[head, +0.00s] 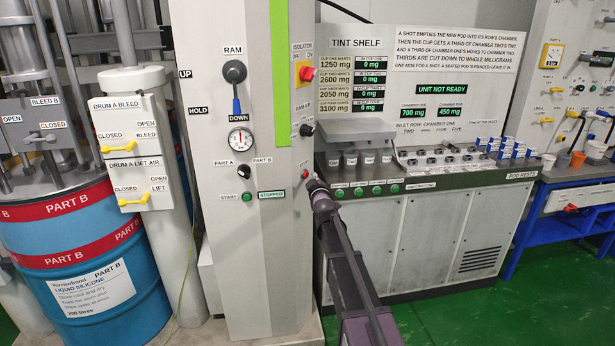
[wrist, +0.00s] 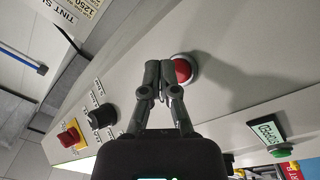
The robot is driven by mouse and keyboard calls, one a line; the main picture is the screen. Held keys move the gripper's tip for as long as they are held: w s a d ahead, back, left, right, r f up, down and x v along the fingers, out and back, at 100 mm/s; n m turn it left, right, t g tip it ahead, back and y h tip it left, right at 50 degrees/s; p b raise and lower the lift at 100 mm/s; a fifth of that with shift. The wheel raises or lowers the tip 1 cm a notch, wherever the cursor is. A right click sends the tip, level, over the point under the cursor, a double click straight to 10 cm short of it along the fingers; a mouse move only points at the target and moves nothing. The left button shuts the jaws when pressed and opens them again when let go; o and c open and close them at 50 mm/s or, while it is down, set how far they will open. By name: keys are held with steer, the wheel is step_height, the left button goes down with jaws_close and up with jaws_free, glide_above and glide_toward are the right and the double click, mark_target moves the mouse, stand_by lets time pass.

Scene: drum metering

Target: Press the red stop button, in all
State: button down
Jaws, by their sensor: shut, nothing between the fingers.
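The red stop button (wrist: 182,71) sits in a pale ring on the grey machine panel in the wrist view. My gripper (wrist: 160,70) is shut and empty, and its fingertips overlap the left part of the button in that view. I cannot tell whether they touch it or stop just short. In the head view my gripper (head: 313,184) is at the right side of the grey column, below the black ram air knob (head: 306,130). The lit sign by the green start button (head: 247,197) reads STOPPED.
A red isolator switch (head: 306,75) on a yellow plate is higher on the column. The tint shelf bench (head: 430,183) stands close on the right, with cups and green buttons. A blue drum (head: 105,260) stands at left. Green floor is clear at lower right.

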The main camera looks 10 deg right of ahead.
steer(key=shift+s+d, duration=0.1)
steer(key=shift+s+d, duration=1.65)
steer(key=shift+s, duration=0.05)
steer(key=s+f+m+g+h+p, duration=0.1)
steer(key=s+f+m+g+p, duration=0.15)
steer(key=s, duration=0.35)
steer(key=s+d+f+m+g+h+p, duration=0.1)
steer(key=s+f+m+g+p, duration=0.1)
steer(key=s+m+g, duration=0.3)
steer(key=s+f+m+g+h+p, duration=0.1)
steer(key=s+f+g+p, duration=0.15)
steer(key=s, duration=0.45)
steer(key=s+a+g+y+p, duration=0.1)
steer(key=s+a+g, duration=0.1)
steer(key=s, duration=0.5)
steer(key=s+a+f+g+y+p, duration=0.1)
steer(key=s+a+g, duration=0.1)
steer(key=s+g, duration=0.2)
steer(key=s+a+m+g+y+p, duration=0.1)
steer(key=s+a+g+p, duration=0.1)
steer(key=s, duration=0.8)
steer(key=shift+s+a+f+g, duration=0.3)
steer(key=shift+a+f+g, duration=0.05)
steer(key=shift+a+g, duration=0.05)
